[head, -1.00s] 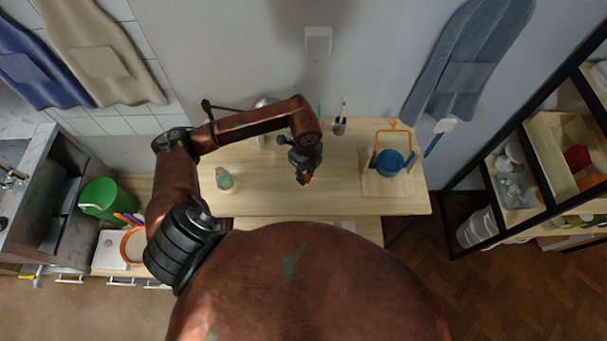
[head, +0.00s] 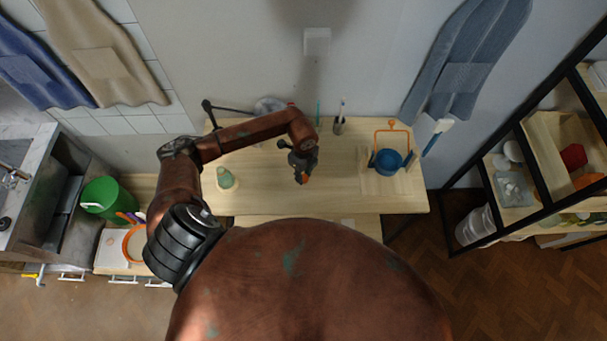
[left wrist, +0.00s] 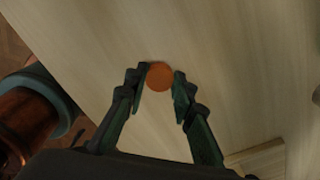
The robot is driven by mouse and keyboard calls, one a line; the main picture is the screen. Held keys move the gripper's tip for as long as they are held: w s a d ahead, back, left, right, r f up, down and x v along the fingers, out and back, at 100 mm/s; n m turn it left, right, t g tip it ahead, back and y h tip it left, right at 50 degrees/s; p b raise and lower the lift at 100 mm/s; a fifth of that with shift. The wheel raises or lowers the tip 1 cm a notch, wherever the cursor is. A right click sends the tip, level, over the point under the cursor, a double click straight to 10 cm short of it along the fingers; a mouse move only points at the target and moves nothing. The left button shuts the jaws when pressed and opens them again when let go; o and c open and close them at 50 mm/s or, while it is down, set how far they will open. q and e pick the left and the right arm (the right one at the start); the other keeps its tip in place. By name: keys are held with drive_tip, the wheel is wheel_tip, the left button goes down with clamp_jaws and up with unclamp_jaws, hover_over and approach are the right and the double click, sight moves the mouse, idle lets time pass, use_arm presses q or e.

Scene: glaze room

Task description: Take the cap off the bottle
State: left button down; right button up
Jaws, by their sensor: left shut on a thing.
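My left gripper (head: 302,177) is over the middle of the wooden table (head: 340,196), shut on a small orange round piece that looks like a cap (head: 306,180). In the left wrist view the cap (left wrist: 159,76) is an orange disc between the two fingertips (left wrist: 160,82), with pale wood around it. I cannot see whether anything is beneath it. A pale green bottle (head: 225,179) stands at the table's left, apart from the gripper. No orange top shows on it. My right gripper is not in view.
A blue pot (head: 388,162) with an orange frame (head: 393,126) sits on a board at the table's right. A cup with brushes (head: 339,126) stands at the back. A green bucket (head: 103,198) is at far left. The table's front middle is clear.

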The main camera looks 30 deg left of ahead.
use_arm(q)
drive_tip(key=c, duration=1.6)
unclamp_jaws()
drive_tip(key=shift+f, duration=0.1)
drive_tip(key=shift+r, duration=0.25)
wheel_tip(320, 180, up, 12)
drive_tip(key=shift+a+f+b, duration=0.1)
drive_tip(key=shift+b, duration=0.8)
drive_tip(key=shift+s, duration=0.1)
